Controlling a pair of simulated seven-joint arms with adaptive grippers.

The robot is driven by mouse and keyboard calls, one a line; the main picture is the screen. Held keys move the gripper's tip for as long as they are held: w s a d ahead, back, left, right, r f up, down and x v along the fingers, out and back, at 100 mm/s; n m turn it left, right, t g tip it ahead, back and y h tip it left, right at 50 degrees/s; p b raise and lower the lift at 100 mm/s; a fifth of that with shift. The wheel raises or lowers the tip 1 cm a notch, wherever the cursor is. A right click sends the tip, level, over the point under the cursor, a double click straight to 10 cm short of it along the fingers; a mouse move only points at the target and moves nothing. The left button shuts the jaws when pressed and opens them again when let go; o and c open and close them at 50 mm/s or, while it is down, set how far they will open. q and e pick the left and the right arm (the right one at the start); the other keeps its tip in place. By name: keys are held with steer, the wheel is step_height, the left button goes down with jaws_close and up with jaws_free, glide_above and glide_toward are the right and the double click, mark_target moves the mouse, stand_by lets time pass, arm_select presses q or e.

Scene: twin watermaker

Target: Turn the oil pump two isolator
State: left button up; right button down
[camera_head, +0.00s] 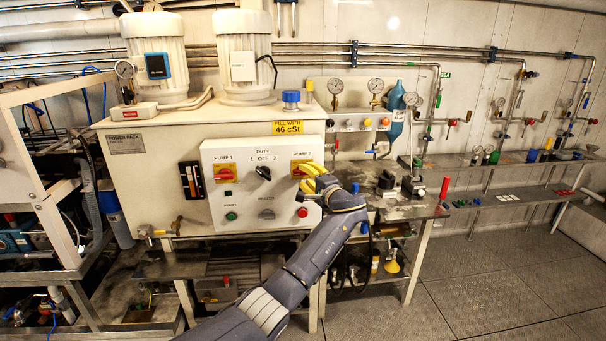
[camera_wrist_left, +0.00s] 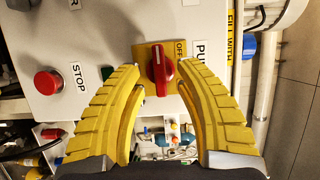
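The pump two isolator is a red knob on a yellow plate at the control panel's upper right. It shows in the head view (camera_head: 298,170), partly hidden by my fingers. In the left wrist view the red knob (camera_wrist_left: 161,71) sits on its yellow plate, with "OFF" lettering beside it. My left gripper (camera_head: 308,176) has yellow fingers and reaches the panel from below right. In the left wrist view its fingertips (camera_wrist_left: 159,67) stand on either side of the knob, apart, with a visible gap. Whether either fingertip touches the plate cannot be told. My right gripper is not in view.
The white panel (camera_head: 231,200) also carries the pump one isolator (camera_head: 224,174), a black duty selector (camera_head: 263,173) and a green button (camera_head: 231,216). A cluttered workbench (camera_head: 405,208) stands to the right.

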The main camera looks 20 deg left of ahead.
arm_select(q)
steer(key=shift+x, duration=1.2)
jaws_close()
